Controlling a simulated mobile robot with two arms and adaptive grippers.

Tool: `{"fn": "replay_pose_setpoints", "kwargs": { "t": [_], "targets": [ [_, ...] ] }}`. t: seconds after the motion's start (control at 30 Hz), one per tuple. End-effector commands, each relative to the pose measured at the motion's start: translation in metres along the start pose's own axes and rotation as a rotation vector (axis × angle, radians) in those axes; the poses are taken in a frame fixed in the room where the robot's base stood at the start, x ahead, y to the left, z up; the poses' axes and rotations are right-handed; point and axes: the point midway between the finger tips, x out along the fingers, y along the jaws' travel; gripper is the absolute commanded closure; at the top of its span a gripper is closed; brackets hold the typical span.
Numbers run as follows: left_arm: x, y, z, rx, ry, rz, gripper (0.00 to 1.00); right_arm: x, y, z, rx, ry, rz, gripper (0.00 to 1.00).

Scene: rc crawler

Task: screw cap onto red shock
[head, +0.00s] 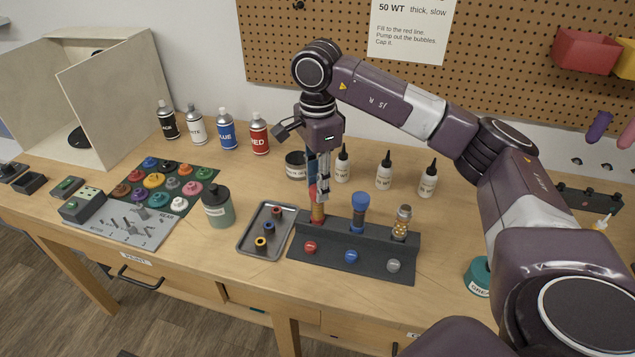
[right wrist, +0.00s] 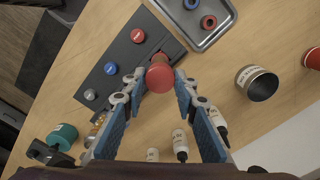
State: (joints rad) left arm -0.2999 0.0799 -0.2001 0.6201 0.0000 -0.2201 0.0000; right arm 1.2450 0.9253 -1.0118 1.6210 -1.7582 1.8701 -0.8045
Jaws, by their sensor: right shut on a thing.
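The dark shock stand (head: 330,268) is in the middle of the bench. The red shock (head: 318,213) stands upright in its left slot, its upper part hidden by my right gripper (head: 321,192). In the right wrist view the red cap (right wrist: 160,78) is at the top of this shock, between the fingertips of my right gripper (right wrist: 159,88), which is shut on it. How far the cap is threaded cannot be told. My left gripper is not in view.
A metal tray (head: 247,246) with small coloured rings lies left of the stand. White bottles (head: 384,175) and a dark-rimmed tin (head: 295,165) stand behind. A green jar (head: 219,210) is further left. The wood in front of the bottles on the right is clear.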

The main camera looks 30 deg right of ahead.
Motion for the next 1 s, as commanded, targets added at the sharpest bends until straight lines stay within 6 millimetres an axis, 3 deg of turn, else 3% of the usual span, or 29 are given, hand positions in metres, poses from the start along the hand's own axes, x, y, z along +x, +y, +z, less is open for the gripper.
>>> {"fn": "replay_pose_setpoints", "kwargs": {
  "t": [0.17, 0.5, 0.9, 0.93, 1.0],
  "targets": [
    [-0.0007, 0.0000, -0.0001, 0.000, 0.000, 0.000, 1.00, -0.0002, 0.0000, 0.0002, 0.041, 0.000, 0.000, 1.00],
    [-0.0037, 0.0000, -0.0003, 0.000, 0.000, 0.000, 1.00, 0.0000, -0.0001, 0.0002, 0.353, 0.000, 0.000, 1.00],
    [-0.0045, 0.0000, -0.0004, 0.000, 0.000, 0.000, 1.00, 0.0000, -0.0001, 0.0002, 0.416, 0.000, 0.001, 1.00],
    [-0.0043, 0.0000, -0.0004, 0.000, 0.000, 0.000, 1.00, 0.0002, -0.0001, 0.0002, 0.420, 0.000, 0.001, 0.71],
    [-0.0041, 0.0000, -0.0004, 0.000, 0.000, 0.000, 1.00, 0.0003, -0.0001, 0.0001, 0.418, 0.000, 0.000, 0.63]
  ]
}}
